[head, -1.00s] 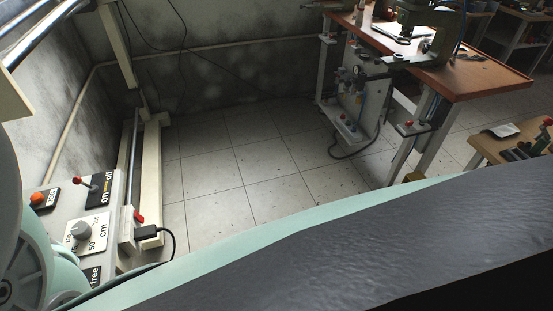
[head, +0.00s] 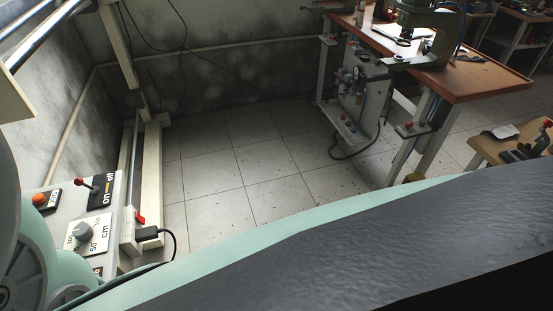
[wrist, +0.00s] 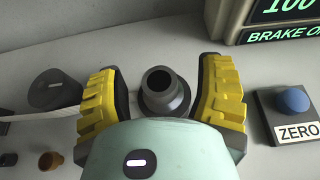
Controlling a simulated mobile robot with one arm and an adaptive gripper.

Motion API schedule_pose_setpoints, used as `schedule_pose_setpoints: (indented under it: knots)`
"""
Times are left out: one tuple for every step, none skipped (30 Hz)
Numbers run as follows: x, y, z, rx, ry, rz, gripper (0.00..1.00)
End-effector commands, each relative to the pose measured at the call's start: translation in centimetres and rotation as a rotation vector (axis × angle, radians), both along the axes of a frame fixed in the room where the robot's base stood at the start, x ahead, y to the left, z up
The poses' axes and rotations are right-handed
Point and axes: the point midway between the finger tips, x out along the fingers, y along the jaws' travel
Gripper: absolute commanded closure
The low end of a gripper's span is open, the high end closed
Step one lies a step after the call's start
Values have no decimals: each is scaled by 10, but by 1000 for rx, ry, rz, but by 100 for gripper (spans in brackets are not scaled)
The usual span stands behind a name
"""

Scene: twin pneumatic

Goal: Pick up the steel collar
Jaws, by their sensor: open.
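In the wrist view, a dark grey hollow collar (wrist: 178,101) with a wider flanged base stands upright on a pale surface. I take it to be the steel collar. My gripper (wrist: 158,75) is open, with one yellow ribbed finger on each side of the collar. There appears to be a gap between each finger and the collar. The green gripper body hides the near part of its base. In the head view the collar and the gripper's fingers do not show.
In the wrist view, a blue button box (wrist: 292,101) and a display unit (wrist: 285,22) stand right. A dark rounded piece (wrist: 55,90) and a small brown ring (wrist: 49,162) lie left. The head view shows a workbench (head: 470,80) and clear floor (head: 245,165).

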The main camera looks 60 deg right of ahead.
Motion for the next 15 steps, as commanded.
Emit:
schedule_pose_setpoints:
  knots:
    - [1,-1,0,0,0,-2,32]
    - [0,-1,0,0,0,-2,35]
    - [0,-1,0,0,0,-2,39]
    - [0,-1,0,0,0,-2,42]
    - [0,-1,0,0,0,-2,45]
    - [0,-1,0,0,0,-2,50]
    - [0,-1,0,0,0,-1,53]
    - [0,-1,0,0,0,-1,56]
    - [0,-1,0,0,0,-1,60]
    - [0,0,0,0,0,-1,63]
    - [0,0,0,1,1,0,66]
    - [0,0,0,1,1,0,70]
    - [0,0,0,1,1,0,73]
    - [0,0,0,1,1,0,76]
    - [0,0,0,0,0,0,80]
